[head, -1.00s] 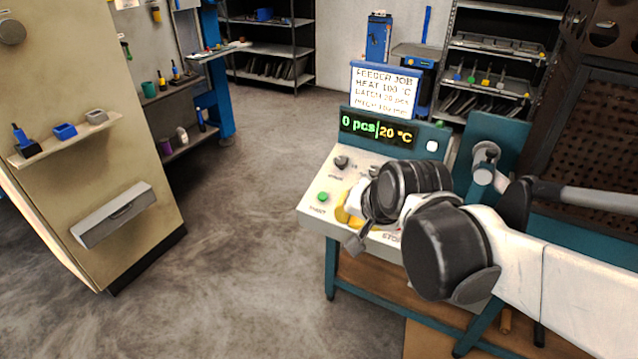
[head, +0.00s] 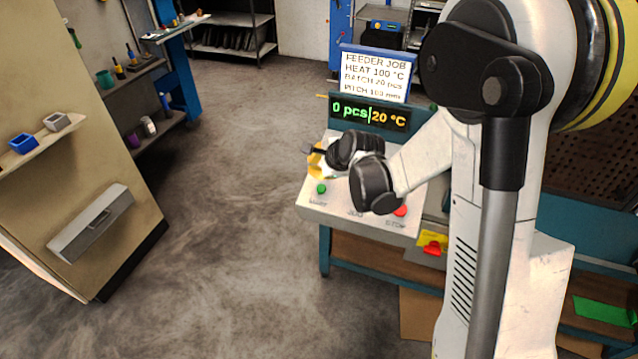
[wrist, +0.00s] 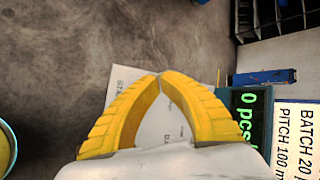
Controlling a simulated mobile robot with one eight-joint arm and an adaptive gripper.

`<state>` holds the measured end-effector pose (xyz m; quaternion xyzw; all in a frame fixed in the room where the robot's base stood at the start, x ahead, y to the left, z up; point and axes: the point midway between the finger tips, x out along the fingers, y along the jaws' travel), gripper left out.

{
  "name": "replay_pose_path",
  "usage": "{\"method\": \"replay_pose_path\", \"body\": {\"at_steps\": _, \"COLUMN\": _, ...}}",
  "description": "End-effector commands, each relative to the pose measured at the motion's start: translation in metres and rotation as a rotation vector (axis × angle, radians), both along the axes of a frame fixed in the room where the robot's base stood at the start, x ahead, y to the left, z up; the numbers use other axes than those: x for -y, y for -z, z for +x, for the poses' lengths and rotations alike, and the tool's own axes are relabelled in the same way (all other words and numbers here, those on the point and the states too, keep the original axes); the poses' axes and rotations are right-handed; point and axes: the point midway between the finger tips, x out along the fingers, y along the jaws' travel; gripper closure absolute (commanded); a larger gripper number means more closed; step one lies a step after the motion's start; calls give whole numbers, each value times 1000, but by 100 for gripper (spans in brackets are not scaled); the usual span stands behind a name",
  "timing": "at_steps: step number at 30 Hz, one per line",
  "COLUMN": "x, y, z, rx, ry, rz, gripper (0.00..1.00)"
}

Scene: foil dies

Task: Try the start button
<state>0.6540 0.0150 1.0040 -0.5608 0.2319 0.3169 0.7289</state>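The green start button (head: 321,188) is on the front left of the pale control panel (head: 335,215), with a START label below it. My gripper (head: 314,165) has yellow fingers and is just behind the button in the head view, apart from it in the picture. In the wrist view its fingertips (wrist: 160,76) meet with nothing seen between them. The panel (wrist: 125,76) shows beyond the fingers there, with part of a label. The button itself is not visible in the wrist view. The display (head: 368,116) reads 0 pcs and 20 °C.
A red stop button (head: 401,210) is on the panel's right. A job sign (head: 375,75) stands above the display, listing heat 100 °C and batch 20 pcs. My arm hides much of the machine's right side.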

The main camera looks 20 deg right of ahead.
Motion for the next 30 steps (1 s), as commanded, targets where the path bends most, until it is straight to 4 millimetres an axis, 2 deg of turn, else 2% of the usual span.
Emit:
{"method": "replay_pose_path", "body": {"at_steps": 8, "x": 0, "y": 1, "z": 0, "rx": 0, "ry": -1, "rz": -3, "gripper": 100}}
{"method": "replay_pose_path", "body": {"at_steps": 14, "x": 2, "y": 13, "z": 3, "rx": 0, "ry": -1, "rz": -3, "gripper": 100}}
{"method": "replay_pose_path", "body": {"at_steps": 30, "x": 15, "y": 80, "z": 20, "rx": 1, "ry": -2, "rz": -3, "gripper": 100}}
